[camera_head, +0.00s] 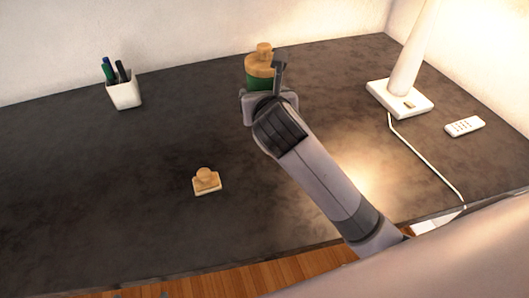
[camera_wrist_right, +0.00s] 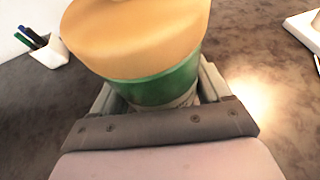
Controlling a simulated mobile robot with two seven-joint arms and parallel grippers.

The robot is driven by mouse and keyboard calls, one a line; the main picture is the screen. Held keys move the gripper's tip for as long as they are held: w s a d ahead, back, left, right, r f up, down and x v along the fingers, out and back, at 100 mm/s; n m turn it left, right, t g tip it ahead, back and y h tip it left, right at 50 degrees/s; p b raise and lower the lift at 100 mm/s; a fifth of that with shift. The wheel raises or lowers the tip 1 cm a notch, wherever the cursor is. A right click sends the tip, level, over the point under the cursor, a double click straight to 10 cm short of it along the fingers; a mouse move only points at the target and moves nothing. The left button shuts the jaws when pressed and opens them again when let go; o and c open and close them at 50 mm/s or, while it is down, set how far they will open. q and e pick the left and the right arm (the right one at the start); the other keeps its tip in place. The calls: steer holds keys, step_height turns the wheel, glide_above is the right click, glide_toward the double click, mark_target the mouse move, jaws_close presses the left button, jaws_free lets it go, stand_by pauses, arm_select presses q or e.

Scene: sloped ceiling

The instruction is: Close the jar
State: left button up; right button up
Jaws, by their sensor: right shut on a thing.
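The jar has a green body (camera_head: 258,84) and a wooden lid (camera_head: 262,66) with a round knob on top. It is at the back middle of the dark desk. In the right wrist view, the lid (camera_wrist_right: 135,35) fills the top and the green body (camera_wrist_right: 155,86) shows below it. The lid sits on top of the body; I cannot tell whether it is fully seated. My right gripper (camera_head: 264,88) is around the jar, with a finger on either side of the green body, shut on it. The jar's base is hidden by the gripper.
A small wooden knobbed piece (camera_head: 206,182) lies on the desk (camera_head: 120,200) at front middle. A white pen cup (camera_head: 124,93) stands back left. A white lamp (camera_head: 398,98), its cable and a remote (camera_head: 465,126) are at right. The left of the desk is mostly clear.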

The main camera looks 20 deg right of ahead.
steer(key=b, duration=0.2)
glide_above(264, 159)
step_height(264, 159, down, 12)
steer(key=shift+r, duration=0.1)
steer(key=shift+f+b, duration=0.5)
steer(key=shift+f, duration=1.65)
steer(key=shift+f, duration=0.1)
steer(key=o, duration=1.5)
steer(key=shift+f, duration=0.1)
steer(key=shift+c, duration=0.2)
